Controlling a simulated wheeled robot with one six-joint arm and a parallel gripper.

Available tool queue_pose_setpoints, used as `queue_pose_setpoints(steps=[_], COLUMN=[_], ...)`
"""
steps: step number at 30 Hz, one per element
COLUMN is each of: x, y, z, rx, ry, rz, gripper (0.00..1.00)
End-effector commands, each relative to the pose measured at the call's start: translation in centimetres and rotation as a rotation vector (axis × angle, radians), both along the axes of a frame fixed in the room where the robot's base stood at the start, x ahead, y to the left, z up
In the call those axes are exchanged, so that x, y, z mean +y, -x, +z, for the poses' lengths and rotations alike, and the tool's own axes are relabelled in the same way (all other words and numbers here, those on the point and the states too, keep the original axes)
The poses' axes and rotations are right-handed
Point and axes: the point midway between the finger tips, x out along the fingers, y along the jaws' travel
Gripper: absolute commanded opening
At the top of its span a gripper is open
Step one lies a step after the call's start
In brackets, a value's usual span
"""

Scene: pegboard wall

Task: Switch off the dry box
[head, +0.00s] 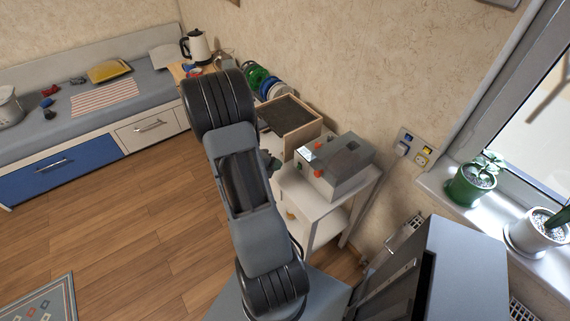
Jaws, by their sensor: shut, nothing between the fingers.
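A grey box-shaped device (342,170), which looks like the dry box, stands on a small white side table right of the middle. It has a small light panel on top at its left end and orange-red parts on its top and front. I cannot read whether it is on or off. My arm rises in front, left of the device.
A wooden box with a dark inside (315,131) stands behind the device, with several coloured spools beyond. A wall socket panel (414,151) is to the right. A dark grey cabinet (465,260) stands in the right foreground. Two potted plants line the sill.

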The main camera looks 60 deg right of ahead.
Motion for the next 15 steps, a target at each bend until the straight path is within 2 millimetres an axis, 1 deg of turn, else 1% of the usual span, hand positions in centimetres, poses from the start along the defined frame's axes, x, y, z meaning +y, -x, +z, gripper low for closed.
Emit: queue_pose_setpoints(steps=[1,6,15], x=[0.5,1.8,2.4], y=[-0.3,-0.8,-1.1], z=[0.6,1.7,2.3], rx=[-0.003,0.0,0.001], ry=[0.001,0.0,-0.003], rz=[0.003,-0.001,-0.001], gripper=[0.0,0.0,0.0])
